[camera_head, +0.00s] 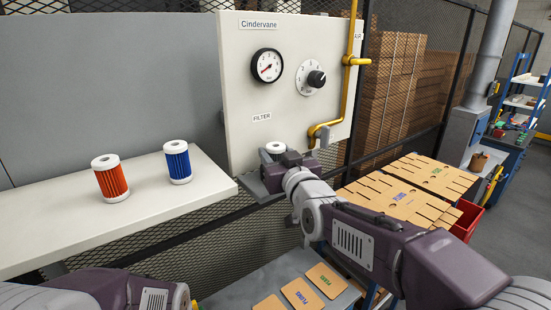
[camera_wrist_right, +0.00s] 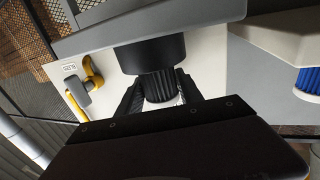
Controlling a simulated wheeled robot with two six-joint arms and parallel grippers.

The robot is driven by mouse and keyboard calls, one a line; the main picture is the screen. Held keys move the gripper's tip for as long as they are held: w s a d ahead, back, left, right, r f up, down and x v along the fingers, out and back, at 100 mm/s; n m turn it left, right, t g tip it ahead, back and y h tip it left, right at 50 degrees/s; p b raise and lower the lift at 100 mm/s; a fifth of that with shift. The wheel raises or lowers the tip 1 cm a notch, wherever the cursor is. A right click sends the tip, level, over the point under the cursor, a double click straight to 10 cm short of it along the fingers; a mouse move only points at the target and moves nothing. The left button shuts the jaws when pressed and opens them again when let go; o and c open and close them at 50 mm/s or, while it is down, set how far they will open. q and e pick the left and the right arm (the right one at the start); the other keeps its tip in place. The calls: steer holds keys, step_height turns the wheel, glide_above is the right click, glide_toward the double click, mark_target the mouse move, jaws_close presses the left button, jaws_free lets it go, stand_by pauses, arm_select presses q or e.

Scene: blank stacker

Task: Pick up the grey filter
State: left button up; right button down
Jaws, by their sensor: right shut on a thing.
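The grey filter, with dark ribbed sides, shows between my right fingers in the right wrist view (camera_wrist_right: 160,88). In the head view its pale ring-shaped top (camera_head: 275,147) shows above my right gripper (camera_head: 273,170), below the FILTER label on the white panel. My right gripper is shut on it; its two dark fingers (camera_wrist_right: 158,98) lie on either side of the ribs. The gripper hides most of the filter in the head view. A dark round part (camera_wrist_right: 150,54) sits right by the filter's end; I cannot tell whether they touch. My left gripper is out of view.
An orange filter (camera_head: 110,178) and a blue filter (camera_head: 177,162) stand on the white shelf (camera_head: 75,222) at left. The white panel (camera_head: 235,80) carries a gauge (camera_head: 267,65), a knob (camera_head: 316,78) and a yellow pipe (camera_head: 350,75). Flat cardboard blanks (camera_head: 385,200) lie at right.

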step_height(320, 180, up, 7)
steer(key=shift+s+d+r+p, duration=0.1)
steer(key=shift+r+p, duration=0.05)
steer(key=shift+p, duration=0.6)
steer(key=r, duration=0.1)
steer(key=s+r+p, duration=0.1)
steer(key=d+r, duration=0.1)
steer(key=shift+s+r+p, duration=0.2)
steer(key=shift+r+p, duration=0.1)
steer(key=s+d+b, duration=1)
steer(key=s+b, duration=0.4)
steer(key=b, duration=0.3)
steer(key=shift+s+d+r+b, duration=0.2)
steer(key=shift+s+d+b, duration=0.05)
steer(key=shift+s+b, duration=0.05)
steer(key=shift+w, duration=0.1)
